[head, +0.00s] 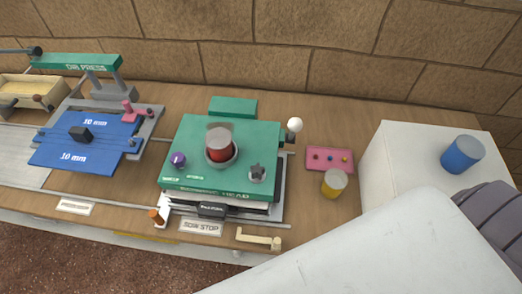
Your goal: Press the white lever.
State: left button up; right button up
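A lever with a round white knob (295,125) stands at the right side of the green machine (262,135). Its short dark stem runs down beside the machine's edge, and nothing touches the knob. A cream-coloured handle (260,240) sticks out at the front right of the same machine, low at the table edge. Neither of my grippers shows in the head view. A large white link of my arm fills the lower right, with a dark ribbed part at the right edge, both apart from the white knob.
The green machine carries a red button (220,150) under a clear cover and a purple knob (178,160). A blue-bedded press (85,150) stands left.

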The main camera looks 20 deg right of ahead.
aim_at(295, 124)
jog(key=k+l+u, duration=0.1)
jog(key=k+l, duration=0.15)
jog(key=l, duration=0.3)
jog(key=k+l+u, duration=0.15)
jog(key=k+l, duration=0.15)
jog(key=l, duration=0.25)
jog(key=k+l+u, duration=0.1)
jog(key=k+l, duration=0.25)
jog(key=l, duration=0.15)
jog(key=k+l+u, duration=0.1)
jog(key=k+l, duration=0.2)
jog(key=l, duration=0.2)
